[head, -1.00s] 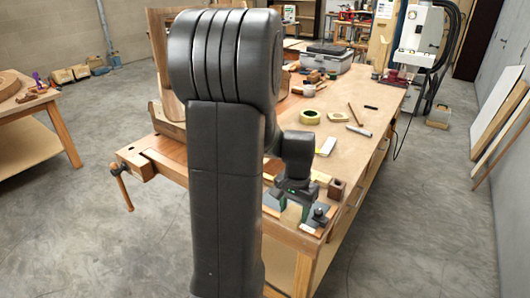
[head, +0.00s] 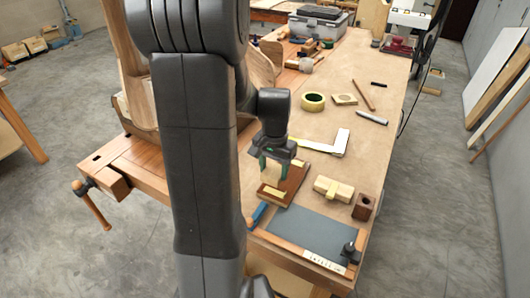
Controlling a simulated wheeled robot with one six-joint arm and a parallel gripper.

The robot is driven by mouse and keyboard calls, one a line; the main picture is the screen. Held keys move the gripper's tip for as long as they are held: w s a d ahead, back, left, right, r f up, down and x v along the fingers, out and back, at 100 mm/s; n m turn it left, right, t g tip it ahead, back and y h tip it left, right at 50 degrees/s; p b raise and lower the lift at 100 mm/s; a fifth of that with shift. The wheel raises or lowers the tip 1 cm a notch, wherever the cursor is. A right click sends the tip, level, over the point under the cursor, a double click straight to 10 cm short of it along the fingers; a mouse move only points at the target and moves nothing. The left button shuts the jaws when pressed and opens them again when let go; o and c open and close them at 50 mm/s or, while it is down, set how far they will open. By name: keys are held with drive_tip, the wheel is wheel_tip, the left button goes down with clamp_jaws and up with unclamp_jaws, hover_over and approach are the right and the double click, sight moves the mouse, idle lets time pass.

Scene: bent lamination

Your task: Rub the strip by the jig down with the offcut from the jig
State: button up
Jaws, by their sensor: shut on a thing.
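My gripper (head: 274,176), with green fingers, is low over a dark brown board (head: 292,182) that bears pale strips near its ends. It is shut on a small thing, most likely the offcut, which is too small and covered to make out. The fingertips are at or just above the board; I cannot tell if they touch. The jig (head: 312,258), at the bench's front corner, has a wooden bar with a pale scale and a black knob. A blue-grey sheet (head: 308,230) lies flat against it, just in front of the board.
A strapped pale block (head: 333,190) and a brown block with a hole (head: 363,206) stand right of the board. A square (head: 338,145), a tape roll (head: 313,102) and a blue-handled tool (head: 257,214) lie around it.

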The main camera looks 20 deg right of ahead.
drive_tip(key=shift+w+f, duration=0.1)
drive_tip(key=shift+s+f+b, duration=0.2)
drive_tip(key=shift+f+b, duration=0.5)
drive_tip(key=shift+f, duration=0.05)
drive_tip(key=shift+f+b, duration=1.4)
drive_tip(key=shift+f, duration=0.45)
drive_tip(key=shift+f, duration=0.3)
drive_tip(key=shift+w+a, duration=0.1)
drive_tip(key=shift+w, duration=0.05)
drive_tip(key=shift+w+a, duration=0.45)
drive_tip(key=shift+a, duration=0.1)
drive_tip(key=shift+s+d, duration=0.1)
drive_tip(key=shift+s+d, duration=0.45)
drive_tip(key=shift+s, duration=0.1)
